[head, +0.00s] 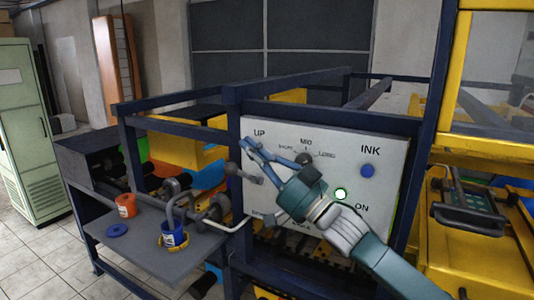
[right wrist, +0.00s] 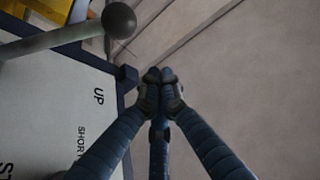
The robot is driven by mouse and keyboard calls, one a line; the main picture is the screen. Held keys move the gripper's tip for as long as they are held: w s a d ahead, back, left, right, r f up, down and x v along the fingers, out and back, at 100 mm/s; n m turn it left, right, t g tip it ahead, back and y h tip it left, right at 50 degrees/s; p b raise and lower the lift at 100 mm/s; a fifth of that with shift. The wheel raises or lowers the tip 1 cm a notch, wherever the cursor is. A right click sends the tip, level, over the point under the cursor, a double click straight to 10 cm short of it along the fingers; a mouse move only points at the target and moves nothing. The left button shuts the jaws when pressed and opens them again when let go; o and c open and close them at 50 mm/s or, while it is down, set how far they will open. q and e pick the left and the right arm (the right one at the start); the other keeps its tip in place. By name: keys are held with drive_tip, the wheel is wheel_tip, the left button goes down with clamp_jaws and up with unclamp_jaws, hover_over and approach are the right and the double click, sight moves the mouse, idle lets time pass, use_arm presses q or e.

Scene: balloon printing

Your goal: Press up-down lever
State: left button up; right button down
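The white control panel (head: 330,215) is marked UP, MID, INK and ON. The up-down lever (head: 232,168) is a grey rod with a round ball end, sticking out from the panel's left part below the UP mark. Its dark ball (right wrist: 119,19) and rod also show at the top left of the right wrist view. My right gripper (head: 249,143) is in front of the panel, its fingertips just above and right of the lever ball. In the right wrist view its fingertips (right wrist: 160,76) are together with nothing between them, apart from the ball. My left gripper is not in view.
A dark knob (head: 305,157) sits at the MID dial, close behind my right gripper. A blue button (head: 367,171) and a lit green button (head: 341,194) are on the panel. An orange cup (head: 126,205) and a blue cup (head: 174,236) stand on the shelf at left. Dark blue frame bars (head: 290,86) surround the panel.

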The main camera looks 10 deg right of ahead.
sight(244, 175)
use_arm(q)
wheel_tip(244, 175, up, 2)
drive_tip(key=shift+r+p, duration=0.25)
drive_tip(key=shift+p, duration=0.55)
use_arm(e)
drive_tip(key=a+f, duration=0.2)
drive_tip(key=f, duration=0.1)
drive_tip(key=shift+w+f, duration=0.15)
drive_tip(key=shift+w, duration=0.05)
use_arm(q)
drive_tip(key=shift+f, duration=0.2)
use_arm(e)
drive_tip(key=shift+f, duration=0.1)
